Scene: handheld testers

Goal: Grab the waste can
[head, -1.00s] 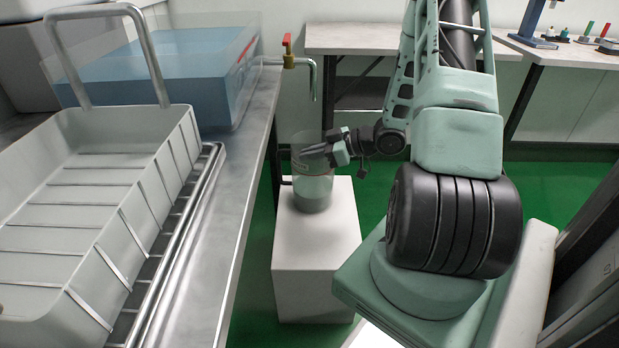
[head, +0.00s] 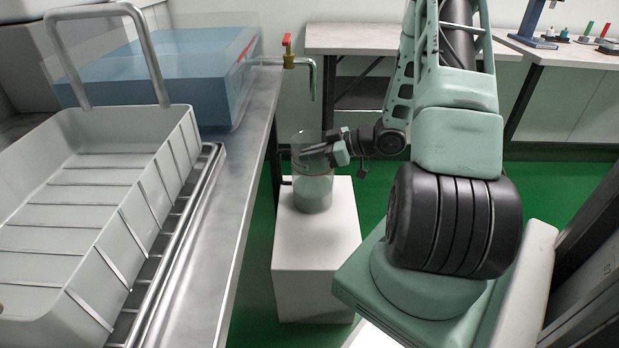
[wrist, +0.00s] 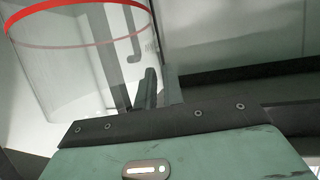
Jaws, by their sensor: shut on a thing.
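The waste can is a clear cylinder (head: 313,190) standing upright on a white block in the head view. Its lower part looks greyish. In the wrist view the can (wrist: 70,75) fills the upper left, with a red band round its rim. My gripper (head: 318,153) reaches in from the right at the can's upper part. In the wrist view its dark fingers (wrist: 155,90) are close together at the can's right side wall. My gripper is shut on the can. The exact contact is partly hidden by the fingers.
The white block (head: 316,250) stands on the green floor. A steel bench (head: 240,160) with a grey bin (head: 80,215) and a blue tank (head: 160,75) is at the left. A tap (head: 290,58) overhangs just behind the can. A bench (head: 350,40) stands behind.

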